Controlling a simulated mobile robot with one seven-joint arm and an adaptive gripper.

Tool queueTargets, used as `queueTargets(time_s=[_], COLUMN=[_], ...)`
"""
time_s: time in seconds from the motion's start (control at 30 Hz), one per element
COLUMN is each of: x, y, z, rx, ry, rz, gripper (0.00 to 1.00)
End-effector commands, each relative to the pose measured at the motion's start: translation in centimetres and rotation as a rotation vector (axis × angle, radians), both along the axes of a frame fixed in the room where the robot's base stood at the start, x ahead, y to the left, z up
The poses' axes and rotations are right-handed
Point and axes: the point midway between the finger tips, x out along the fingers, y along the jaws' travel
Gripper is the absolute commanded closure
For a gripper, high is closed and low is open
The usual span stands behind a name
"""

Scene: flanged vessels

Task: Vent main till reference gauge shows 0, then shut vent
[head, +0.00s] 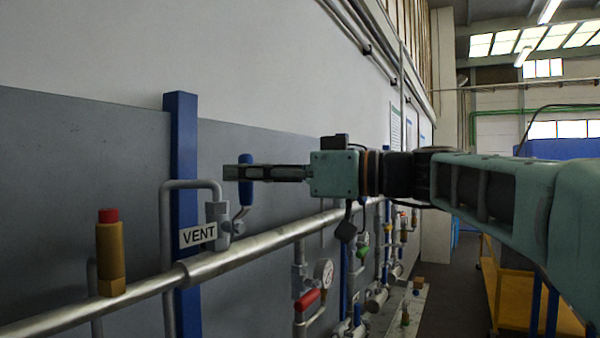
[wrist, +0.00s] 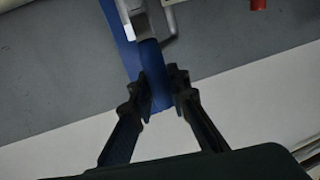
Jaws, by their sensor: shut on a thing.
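My gripper (head: 240,173) reaches in from the right and is shut on the blue handle. In the wrist view the handle (wrist: 151,75) sits between both fingertips (wrist: 160,93). A round white gauge (head: 323,272) is on the branch below the main pipe; its reading is too small to tell, and I cannot tell whether it is the reference gauge.
A brass fitting with a red cap (head: 109,250) stands on the pipe at left. A blue post (head: 183,140) rises behind the vent. A red-handled valve (head: 307,299) hangs below the pipe. A yellow cart (head: 510,290) stands at right beyond my arm.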

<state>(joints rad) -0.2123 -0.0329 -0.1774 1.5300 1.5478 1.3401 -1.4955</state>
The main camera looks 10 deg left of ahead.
Motion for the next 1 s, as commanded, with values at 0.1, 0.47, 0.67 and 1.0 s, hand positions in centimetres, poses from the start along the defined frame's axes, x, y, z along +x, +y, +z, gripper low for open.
queueTargets(time_s=[0.1, 0.47, 0.67, 1.0], x=[0.0, 0.5, 1.6, 4.1], y=[0.0, -0.2, -0.7, -1.7], z=[0.0, -0.1, -0.4, -1.5], rx=[0.0, 0.025, 0.074, 0.196], ry=[0.0, 0.058, 0.178, 0.47], rz=[0.001, 0.0, 0.001, 0.0], gripper=[1.0, 1.0, 1.0, 1.0])
